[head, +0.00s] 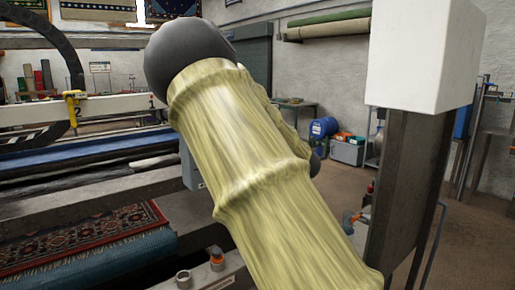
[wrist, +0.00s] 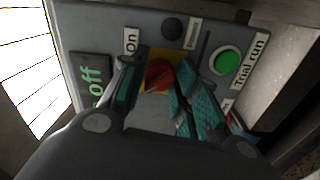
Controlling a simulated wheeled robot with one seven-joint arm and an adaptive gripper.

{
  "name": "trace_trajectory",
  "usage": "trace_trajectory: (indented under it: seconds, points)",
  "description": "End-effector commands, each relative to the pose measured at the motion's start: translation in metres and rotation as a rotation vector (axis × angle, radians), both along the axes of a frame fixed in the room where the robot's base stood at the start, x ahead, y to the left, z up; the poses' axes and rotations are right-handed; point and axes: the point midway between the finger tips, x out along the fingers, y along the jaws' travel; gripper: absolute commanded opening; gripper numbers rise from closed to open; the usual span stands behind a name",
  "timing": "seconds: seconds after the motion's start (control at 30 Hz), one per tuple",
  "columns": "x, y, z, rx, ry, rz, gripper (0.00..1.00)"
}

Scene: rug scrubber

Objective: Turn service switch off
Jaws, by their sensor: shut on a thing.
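The red switch knob (wrist: 159,74) sits on a yellow plate (wrist: 151,55) on a grey control panel (wrist: 85,38) in the wrist view. A label reading "On" (wrist: 131,41) is beside the plate. My gripper (wrist: 154,82) has one finger on each side of the red knob and is shut on it. The fingers cover part of the knob, so its exact pointing direction is hard to tell. A dark display (wrist: 91,80) at the left shows green text ending in "off". In the head view my arm hides the gripper and the switch.
A green button (wrist: 228,62) labelled "Trial run" and a dark round knob (wrist: 172,28) are on the same panel. In the head view, a patterned rug (head: 85,245) lies on the machine at the left, and a grey post (head: 400,190) stands at the right.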

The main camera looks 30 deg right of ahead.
Motion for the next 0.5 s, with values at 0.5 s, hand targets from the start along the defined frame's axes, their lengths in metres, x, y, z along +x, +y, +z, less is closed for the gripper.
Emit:
trace_trajectory:
  seconds: [0.5]
  points:
    - [-0.0026, -0.0003, -0.0007, 0.001, 0.001, 0.000, 0.52]
